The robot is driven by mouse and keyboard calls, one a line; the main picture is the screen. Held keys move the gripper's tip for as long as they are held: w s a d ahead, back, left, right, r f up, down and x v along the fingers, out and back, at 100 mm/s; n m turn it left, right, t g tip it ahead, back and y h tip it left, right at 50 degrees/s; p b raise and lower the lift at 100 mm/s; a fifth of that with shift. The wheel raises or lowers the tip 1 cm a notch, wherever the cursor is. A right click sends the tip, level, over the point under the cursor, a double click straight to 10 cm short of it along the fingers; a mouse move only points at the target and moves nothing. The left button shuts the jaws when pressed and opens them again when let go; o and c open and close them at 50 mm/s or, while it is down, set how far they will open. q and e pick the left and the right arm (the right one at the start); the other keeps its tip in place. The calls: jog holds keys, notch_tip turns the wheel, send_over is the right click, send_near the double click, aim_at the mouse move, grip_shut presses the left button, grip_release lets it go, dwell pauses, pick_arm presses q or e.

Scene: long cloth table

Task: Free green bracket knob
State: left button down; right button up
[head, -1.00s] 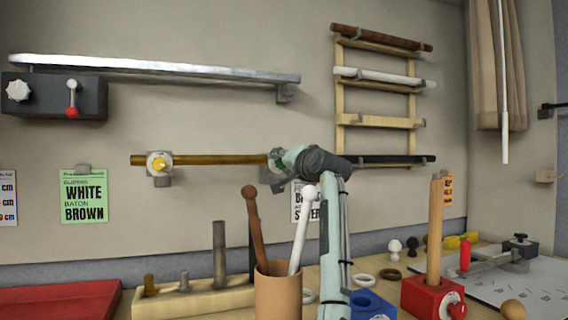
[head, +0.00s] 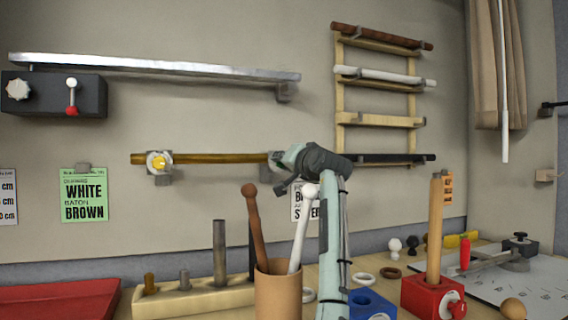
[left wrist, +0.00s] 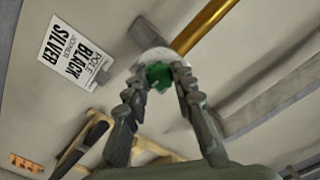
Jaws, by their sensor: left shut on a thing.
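The brass rod (head: 215,159) runs level along the wall between two brackets. The green knob (left wrist: 158,75) sits at the rod's right bracket, in front of a white disc, in the left wrist view. My left gripper (left wrist: 159,80) is shut on the green knob, with a finger on either side of it. In the head view my left gripper (head: 287,161) covers the knob and part of the right bracket (head: 268,171). The left bracket has a yellow knob (head: 159,161) on a white disc. My right gripper is not in view.
A silver rail (head: 160,68) hangs above the brass rod. A wooden rack (head: 341,105) with several bars is on the wall to the right. Below my arm stand a tan cup (head: 278,295) with two batons and a blue block (head: 368,304).

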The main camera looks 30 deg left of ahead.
pick_arm(q)
jog(key=shift+n+b, duration=0.45)
jog(key=shift+n, duration=8.05)
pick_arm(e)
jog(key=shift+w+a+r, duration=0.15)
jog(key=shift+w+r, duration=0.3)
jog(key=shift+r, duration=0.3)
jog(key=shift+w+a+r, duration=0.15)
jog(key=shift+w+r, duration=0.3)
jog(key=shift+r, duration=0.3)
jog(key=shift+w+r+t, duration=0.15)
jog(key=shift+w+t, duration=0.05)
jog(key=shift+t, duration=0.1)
pick_arm(q)
jog(key=c, duration=1.4)
grip_release()
jog(key=shift+o, duration=0.7)
jog(key=v, duration=1.2)
